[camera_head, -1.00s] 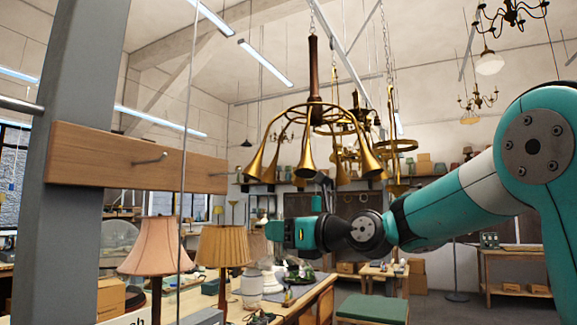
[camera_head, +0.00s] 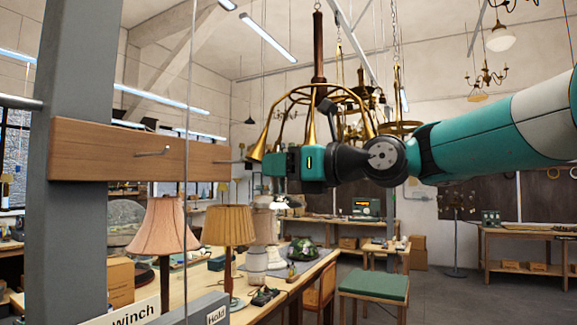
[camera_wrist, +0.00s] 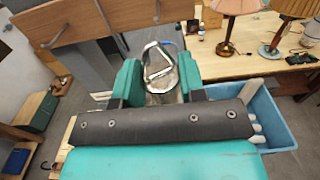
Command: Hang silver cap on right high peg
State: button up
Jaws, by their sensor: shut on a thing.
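In the wrist view, my gripper (camera_wrist: 160,80) is shut on the silver cap (camera_wrist: 161,62), a shiny metal piece with a loop-like top edge between the two teal jaws. In the head view, my gripper (camera_head: 282,163) is raised to about the height of the wooden peg board (camera_head: 90,152), a little right of its right end. I cannot make out the cap there. One metal peg (camera_head: 152,152) sticks out near the board's middle, and another (camera_head: 238,161) at its right end. The board (camera_wrist: 60,22) also crosses the upper left of the wrist view, apart from the cap.
A brass chandelier (camera_head: 318,75) hangs close behind and above my gripper. A grey post (camera_head: 65,230) carries the board, and a thin vertical cable (camera_head: 187,120) crosses before it. Below stand a pink lamp (camera_head: 160,228) and a tan lamp (camera_head: 229,226). A blue bin (camera_wrist: 275,120) lies below.

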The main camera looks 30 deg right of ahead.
jog(key=p+x, duration=0.2)
jog(key=x, duration=0.7)
jog(key=shift+w+a+p, duration=0.2)
jog(key=shift+p, duration=0.1)
dwell(0.7)
jog(key=shift+f, duration=0.15)
jog(key=shift+p, duration=0.3)
jog(key=shift+s, duration=0.1)
dwell(0.6)
jog(key=shift+f+b, duration=0.35)
jog(key=shift+f, duration=0.3)
